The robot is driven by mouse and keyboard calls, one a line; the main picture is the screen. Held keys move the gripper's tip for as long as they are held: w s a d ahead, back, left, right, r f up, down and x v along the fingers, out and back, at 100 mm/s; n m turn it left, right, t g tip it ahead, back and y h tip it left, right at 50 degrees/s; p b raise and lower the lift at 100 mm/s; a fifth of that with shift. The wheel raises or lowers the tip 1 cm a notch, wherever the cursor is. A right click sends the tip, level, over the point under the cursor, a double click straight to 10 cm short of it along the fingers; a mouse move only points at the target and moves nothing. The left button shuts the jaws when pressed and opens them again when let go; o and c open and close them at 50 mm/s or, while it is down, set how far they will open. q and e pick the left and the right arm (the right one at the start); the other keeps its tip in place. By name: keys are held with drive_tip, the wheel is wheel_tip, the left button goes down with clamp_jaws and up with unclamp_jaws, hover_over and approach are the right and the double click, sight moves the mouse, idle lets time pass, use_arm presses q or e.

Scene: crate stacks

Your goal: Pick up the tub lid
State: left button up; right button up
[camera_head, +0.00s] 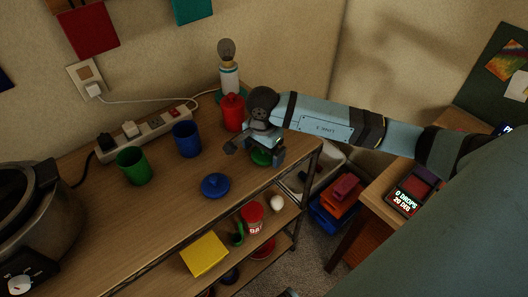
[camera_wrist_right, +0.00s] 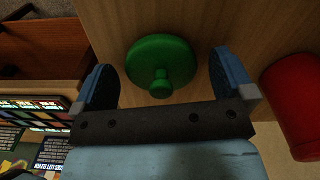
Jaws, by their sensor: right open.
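A round green lid (camera_head: 262,158) with a small knob lies on the wooden top near its right end. In the right wrist view the green lid (camera_wrist_right: 162,62) sits between the two fingers, with its knob toward the palm. My right gripper (camera_head: 256,151) is open over it, and in the head view it hides part of the lid. A similar blue lid (camera_head: 215,186) lies to the left, nearer the front edge. A green tub (camera_head: 134,166) and a blue tub (camera_head: 187,139) stand open behind. My left gripper is not in view.
A red container (camera_head: 233,113) stands close behind my right gripper; a red object also shows at the right in the wrist view (camera_wrist_right: 296,108). A lamp (camera_head: 229,75), power strip (camera_head: 150,131) and cooker (camera_head: 38,222) stand farther off. The wooden top is clear around the blue lid.

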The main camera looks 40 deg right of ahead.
drive_tip(key=shift+f, duration=0.25)
drive_tip(key=c, duration=0.9)
drive_tip(key=shift+r, duration=0.1)
